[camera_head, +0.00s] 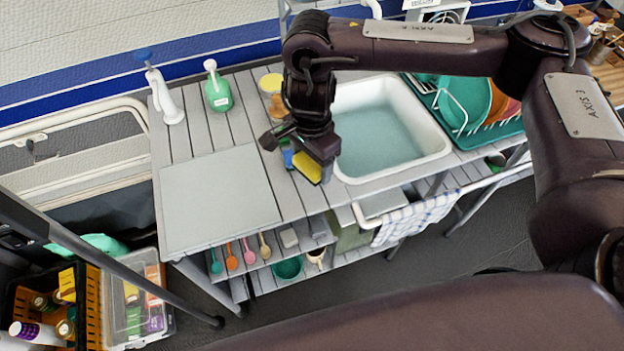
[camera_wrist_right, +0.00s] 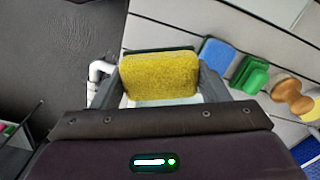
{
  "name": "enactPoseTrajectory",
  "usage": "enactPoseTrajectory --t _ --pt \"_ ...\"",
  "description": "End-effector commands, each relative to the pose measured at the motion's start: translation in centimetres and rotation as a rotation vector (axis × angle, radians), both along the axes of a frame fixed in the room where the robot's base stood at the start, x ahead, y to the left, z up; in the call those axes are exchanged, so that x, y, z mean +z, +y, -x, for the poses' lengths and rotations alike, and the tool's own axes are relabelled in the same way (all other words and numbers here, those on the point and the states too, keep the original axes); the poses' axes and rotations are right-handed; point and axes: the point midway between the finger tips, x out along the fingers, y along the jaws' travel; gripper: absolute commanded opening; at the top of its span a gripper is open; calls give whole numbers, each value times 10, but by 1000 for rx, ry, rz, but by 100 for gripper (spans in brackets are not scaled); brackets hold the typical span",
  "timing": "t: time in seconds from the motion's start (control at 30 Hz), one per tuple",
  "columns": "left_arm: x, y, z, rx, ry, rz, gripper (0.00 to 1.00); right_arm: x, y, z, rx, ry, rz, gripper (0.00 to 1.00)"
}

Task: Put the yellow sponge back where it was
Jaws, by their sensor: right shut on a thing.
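The yellow sponge (camera_head: 307,168) is between the fingers of my right gripper (camera_head: 298,152), at the left front corner of the sink. In the right wrist view the yellow sponge (camera_wrist_right: 160,75) fills the gap between the two fingers of my right gripper (camera_wrist_right: 158,84), with a dark green layer on its far side. I cannot tell whether the sponge touches the counter. A blue sponge (camera_wrist_right: 215,55) stands beside it in that view and partly shows in the head view (camera_head: 288,158). My left gripper is not in view.
A green item (camera_wrist_right: 250,75) and a wooden-handled brush (camera_wrist_right: 291,98) follow in a row past the blue sponge. The water-filled sink (camera_head: 442,148) lies to the right in the head view. A flat grey board (camera_head: 220,198) covers the left counter. A checked towel (camera_head: 415,218) hangs in front.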

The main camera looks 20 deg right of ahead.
Motion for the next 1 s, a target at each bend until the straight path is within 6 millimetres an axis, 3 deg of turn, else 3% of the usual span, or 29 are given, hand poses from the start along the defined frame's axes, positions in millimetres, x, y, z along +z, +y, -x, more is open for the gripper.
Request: enactPoseTrajectory --t 0.1,0.27,0.5,0.97,1.0 --pt "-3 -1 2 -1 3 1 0 -24 1 1 -1 3 -2 43" --pt "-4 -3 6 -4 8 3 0 -36 1 0 -1 0 -1 43" --pt "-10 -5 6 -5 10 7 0 -68 1 1 -1 2 -1 43" --pt "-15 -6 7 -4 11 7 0 -78 0 0 0 -1 0 43" --pt "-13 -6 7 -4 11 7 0 -76 0 0 0 -1 0 72"
